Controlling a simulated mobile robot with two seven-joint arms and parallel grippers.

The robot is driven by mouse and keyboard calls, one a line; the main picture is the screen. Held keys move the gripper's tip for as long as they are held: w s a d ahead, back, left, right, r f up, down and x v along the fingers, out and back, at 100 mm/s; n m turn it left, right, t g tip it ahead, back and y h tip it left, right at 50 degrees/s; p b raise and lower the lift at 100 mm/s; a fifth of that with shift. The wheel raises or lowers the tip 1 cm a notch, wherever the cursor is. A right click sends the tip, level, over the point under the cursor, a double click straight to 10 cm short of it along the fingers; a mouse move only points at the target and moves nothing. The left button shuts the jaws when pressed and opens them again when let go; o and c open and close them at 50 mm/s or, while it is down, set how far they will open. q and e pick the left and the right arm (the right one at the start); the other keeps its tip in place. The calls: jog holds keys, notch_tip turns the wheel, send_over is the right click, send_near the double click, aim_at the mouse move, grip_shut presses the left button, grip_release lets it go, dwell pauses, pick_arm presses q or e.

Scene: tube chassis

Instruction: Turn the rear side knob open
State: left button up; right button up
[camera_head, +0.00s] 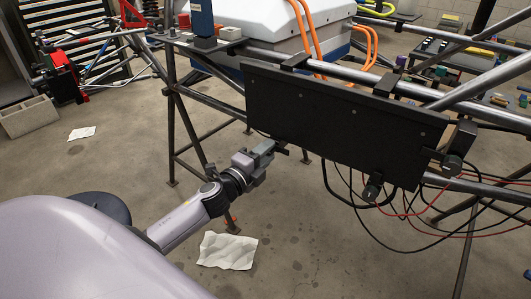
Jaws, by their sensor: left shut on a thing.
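A black panel (320,122) hangs on the tube chassis. My left gripper (277,150) comes up from the lower left to the panel's lower left edge. Its jaws are shut on a small dark part there, mostly hidden between the fingers; I cannot tell its shape or how it is turned. Two black knobs show on the panel's right part: a lower knob (372,188) under the bottom edge and a right knob (452,164) beside the right end. My left gripper is well apart from both. My right gripper is not in view.
Loose black and red cables (385,222) hang below the panel at the right. Chassis tubes (180,125) stand left of the gripper. A paper sheet (227,251) lies on the floor. A white case (265,25) with orange hoses stands behind.

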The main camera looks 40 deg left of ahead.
pick_arm(q)
jog(key=o, duration=1.1)
jog(key=shift+c, duration=0.2)
jog(key=shift+s, duration=0.1)
jog(key=s, duration=0.7)
jog(key=shift+p, duration=0.3)
jog(key=shift+a, duration=0.1)
jog(key=shift+s, duration=0.1)
